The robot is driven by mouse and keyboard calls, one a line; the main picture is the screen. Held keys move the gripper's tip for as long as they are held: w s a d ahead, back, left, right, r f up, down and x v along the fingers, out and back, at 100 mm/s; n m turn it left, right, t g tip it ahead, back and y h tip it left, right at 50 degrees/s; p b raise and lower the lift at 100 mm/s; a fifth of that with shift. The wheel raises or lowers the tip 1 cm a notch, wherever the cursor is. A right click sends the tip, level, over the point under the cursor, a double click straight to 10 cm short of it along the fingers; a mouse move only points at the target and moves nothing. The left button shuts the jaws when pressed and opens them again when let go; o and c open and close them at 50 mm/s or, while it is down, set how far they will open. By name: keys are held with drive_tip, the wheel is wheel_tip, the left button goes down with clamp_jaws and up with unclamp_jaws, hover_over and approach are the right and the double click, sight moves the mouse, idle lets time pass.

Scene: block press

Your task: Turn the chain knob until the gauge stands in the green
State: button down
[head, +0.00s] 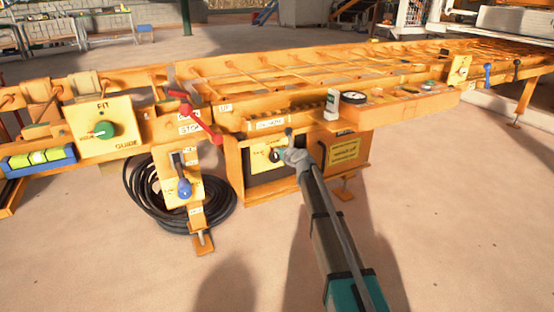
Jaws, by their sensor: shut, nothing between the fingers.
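A small dark knob (274,155) sits on a yellow panel (262,166) on the front of the machine's lower box. The small print around it is too small to read, so I cannot confirm it is the chain knob. My gripper (290,146) is at the right edge of this panel, just right of the knob. It is shut and empty. I cannot tell whether its tip touches the knob or panel. A round dark-rimmed white disc (353,98) lies on the shelf above; I cannot tell whether it is the gauge. No green zone or needle is readable there.
A green knob (104,131) is on the FIT GUIDE panel at left. Black hose (222,203) lies coiled on the floor. The foreground floor is clear.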

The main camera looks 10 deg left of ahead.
drive_tip(key=shift+w+d+f, duration=0.1)
drive_tip(key=shift+w+d, duration=0.15)
drive_tip(key=shift+d, duration=0.15)
idle(0.3)
idle(0.4)
drive_tip(key=shift+w+d+r, duration=0.1)
drive_tip(key=shift+d+r, duration=0.05)
drive_tip(key=shift+r, duration=0.2)
drive_tip(key=s+d, duration=0.3)
drive_tip(key=s, duration=0.2)
drive_tip(key=shift+d, duration=0.2)
idle(0.5)
drive_tip(key=shift+s+a, duration=0.1)
drive_tip(key=s+a, duration=0.2)
drive_tip(key=shift+s+a+f, duration=0.1)
drive_tip(key=shift+s+f, duration=0.2)
drive_tip(key=shift+f, duration=0.05)
idle(0.3)
